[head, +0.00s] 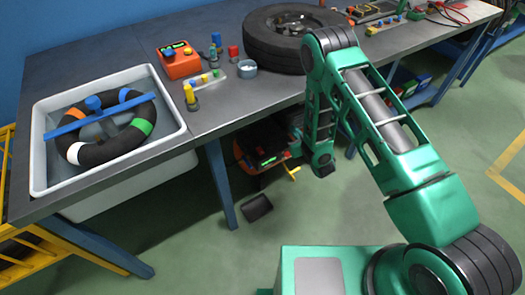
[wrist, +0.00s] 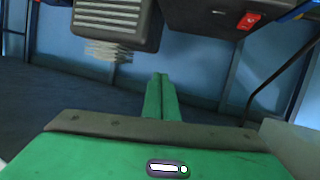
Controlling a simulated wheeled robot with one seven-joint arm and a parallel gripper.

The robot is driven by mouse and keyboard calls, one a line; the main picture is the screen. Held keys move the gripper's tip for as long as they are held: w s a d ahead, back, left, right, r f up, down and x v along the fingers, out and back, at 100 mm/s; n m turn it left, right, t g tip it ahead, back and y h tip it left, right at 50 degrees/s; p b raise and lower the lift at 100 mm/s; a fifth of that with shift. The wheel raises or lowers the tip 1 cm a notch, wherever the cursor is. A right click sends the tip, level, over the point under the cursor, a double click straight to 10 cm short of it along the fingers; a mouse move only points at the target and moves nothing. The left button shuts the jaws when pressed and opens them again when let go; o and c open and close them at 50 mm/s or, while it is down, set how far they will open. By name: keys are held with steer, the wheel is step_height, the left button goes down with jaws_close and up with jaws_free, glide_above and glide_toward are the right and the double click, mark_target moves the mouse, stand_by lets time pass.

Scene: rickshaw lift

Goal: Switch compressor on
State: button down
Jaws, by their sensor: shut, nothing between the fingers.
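In the wrist view, a dark grey housing, which looks like part of the compressor (wrist: 200,12), hangs across the top of the picture. It carries a red switch (wrist: 249,19) with a light mark on it; I cannot tell its on or off position. My gripper (wrist: 160,78) has its green fingers shut together and empty, below and left of the switch and apart from it. In the head view, a dark and red machine (head: 258,145), likely the compressor, stands on the floor under the table, partly hidden by the table and my arm. My fingertips cannot be made out there.
The table (head: 120,60) bears a water tub (head: 178,135) with a tube inside, an orange device (head: 180,62), small tools and a tire (head: 290,35). A table leg (head: 222,185) stands left of the machine. A black pedal-like piece (head: 257,208) lies on the floor.

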steer(key=s+a+f+n+y, duration=0.2)
steer(key=s+a+f+y, duration=0.2)
steer(key=s+a+f, duration=0.3)
steer(key=s, duration=0.3)
steer(key=shift+a+y, duration=0.25)
steer(key=shift+y, duration=0.05)
steer(key=shift+w, duration=0.2)
glide_above(262, 153)
steer(key=shift+s+d+f, duration=0.3)
steer(key=shift+f, duration=0.2)
steer(key=f, duration=0.3)
steer(key=shift+w+a, duration=0.2)
steer(key=shift+w, duration=0.1)
steer(key=shift+w+f, duration=0.1)
steer(key=shift+f, duration=0.45)
